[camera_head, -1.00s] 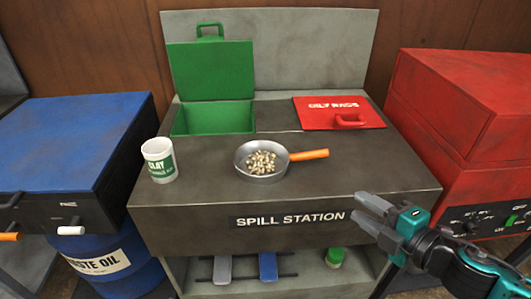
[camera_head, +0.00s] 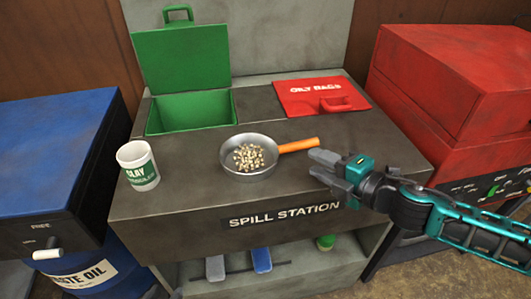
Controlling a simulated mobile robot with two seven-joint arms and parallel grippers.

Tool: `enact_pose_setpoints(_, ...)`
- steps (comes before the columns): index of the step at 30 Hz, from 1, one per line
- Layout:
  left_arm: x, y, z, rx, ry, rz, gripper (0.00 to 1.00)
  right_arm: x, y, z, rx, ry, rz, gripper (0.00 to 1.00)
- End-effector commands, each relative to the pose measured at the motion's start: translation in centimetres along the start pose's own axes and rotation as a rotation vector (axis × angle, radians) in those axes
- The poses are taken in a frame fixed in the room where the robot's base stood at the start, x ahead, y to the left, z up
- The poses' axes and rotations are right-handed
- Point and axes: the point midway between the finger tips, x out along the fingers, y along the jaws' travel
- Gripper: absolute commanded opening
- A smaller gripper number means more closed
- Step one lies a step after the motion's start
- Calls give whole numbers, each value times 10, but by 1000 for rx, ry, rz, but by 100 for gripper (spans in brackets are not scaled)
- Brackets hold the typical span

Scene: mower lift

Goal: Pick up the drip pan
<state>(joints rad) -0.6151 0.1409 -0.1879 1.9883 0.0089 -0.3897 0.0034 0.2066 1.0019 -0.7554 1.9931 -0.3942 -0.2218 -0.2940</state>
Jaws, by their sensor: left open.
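The drip pan (camera_head: 232,165) is a round grey metal pan with an orange handle (camera_head: 298,145) pointing right. It sits on the dark bench top and holds a small heap of pale granules (camera_head: 249,157). My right gripper (camera_head: 314,163) reaches in from the right, its fingers open and empty. Its fingertips are just below the handle's outer end in the picture, apart from it. Only a dark tip of my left gripper (camera_head: 175,294) seems to show at the bottom edge; the rest is out of frame.
A white clay cup (camera_head: 138,166) stands left of the pan. Behind are an open green-lidded bin (camera_head: 190,113) and a red oily rags lid (camera_head: 322,96). A blue cabinet (camera_head: 50,150) flanks the left, a red one (camera_head: 450,90) the right. Bench front is clear.

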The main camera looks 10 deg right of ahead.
Motion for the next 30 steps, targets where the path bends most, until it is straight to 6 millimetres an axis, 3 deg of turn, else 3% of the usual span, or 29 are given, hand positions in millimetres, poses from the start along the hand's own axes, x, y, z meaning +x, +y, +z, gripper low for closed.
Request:
enact_pose_setpoints(4,0,-2,1,1,-4,-4,43,18,1,0,1,-1,2,36)
enact_pose_setpoints(13,0,-3,0,2,-2,-6,43,36,0,2,1,0,1,36)
enact_pose_setpoints(22,0,-4,0,6,1,-6,43,74,-1,5,0,1,2,36)
enact_pose_setpoints(30,0,-4,-2,5,4,-5,43,80,-2,5,0,1,-1,36)
